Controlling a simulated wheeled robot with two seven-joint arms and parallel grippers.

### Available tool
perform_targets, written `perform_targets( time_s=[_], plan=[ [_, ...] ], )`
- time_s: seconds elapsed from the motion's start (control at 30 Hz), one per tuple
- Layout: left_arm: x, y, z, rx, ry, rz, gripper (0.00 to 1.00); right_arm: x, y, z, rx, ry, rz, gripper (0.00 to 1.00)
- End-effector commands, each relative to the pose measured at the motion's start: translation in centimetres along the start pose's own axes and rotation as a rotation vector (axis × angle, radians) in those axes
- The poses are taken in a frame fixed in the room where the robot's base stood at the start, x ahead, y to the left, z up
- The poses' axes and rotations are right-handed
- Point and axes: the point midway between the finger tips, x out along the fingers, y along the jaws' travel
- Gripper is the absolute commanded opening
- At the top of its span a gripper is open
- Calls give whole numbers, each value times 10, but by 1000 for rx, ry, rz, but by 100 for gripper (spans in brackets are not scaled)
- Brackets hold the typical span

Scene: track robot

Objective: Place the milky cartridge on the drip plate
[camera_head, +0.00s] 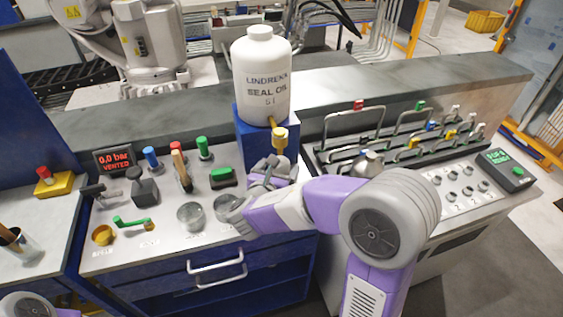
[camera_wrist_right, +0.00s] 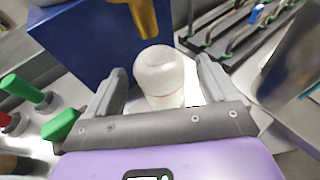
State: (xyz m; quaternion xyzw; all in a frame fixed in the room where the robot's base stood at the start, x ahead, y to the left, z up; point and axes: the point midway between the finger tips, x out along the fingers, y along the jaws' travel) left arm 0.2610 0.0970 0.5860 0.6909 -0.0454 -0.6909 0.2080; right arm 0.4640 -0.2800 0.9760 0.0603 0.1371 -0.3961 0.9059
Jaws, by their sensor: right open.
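The milky cartridge (camera_wrist_right: 160,76) is a pale, cloudy cylinder with a thin reddish line round it. In the right wrist view it stands between the fingers of my right gripper (camera_wrist_right: 160,68). The fingers are open, one on each side, with a narrow gap visible at each side. In the head view my right gripper (camera_head: 270,172) is in front of the blue block, below the brass tap (camera_head: 279,138), and hides the cartridge. A pale surface shows around the cartridge; I cannot tell the drip plate apart there. My left gripper is out of view.
A white seal oil bottle (camera_head: 262,75) stands on the blue block (camera_head: 250,135). Clear round cups (camera_head: 190,215), coloured handles and a green-black switch (camera_head: 222,177) are left of the gripper. A rack with metal handles (camera_head: 352,112) and a metal cone (camera_head: 368,165) are to the right.

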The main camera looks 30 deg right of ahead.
Motion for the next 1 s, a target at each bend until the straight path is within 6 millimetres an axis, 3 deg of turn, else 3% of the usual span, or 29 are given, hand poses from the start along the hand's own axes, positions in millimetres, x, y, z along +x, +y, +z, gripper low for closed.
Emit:
perform_targets(
  time_s=[0.2, 0.4, 1.0],
  plan=[
    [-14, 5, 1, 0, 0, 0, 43, -50, 1, 3, -2, 0, 4, 86],
    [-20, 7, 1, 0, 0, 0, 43, -77, 1, 1, -1, 0, 2, 86],
    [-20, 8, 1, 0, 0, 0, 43, -84, 0, 0, 0, 0, -1, 86]
  ],
)
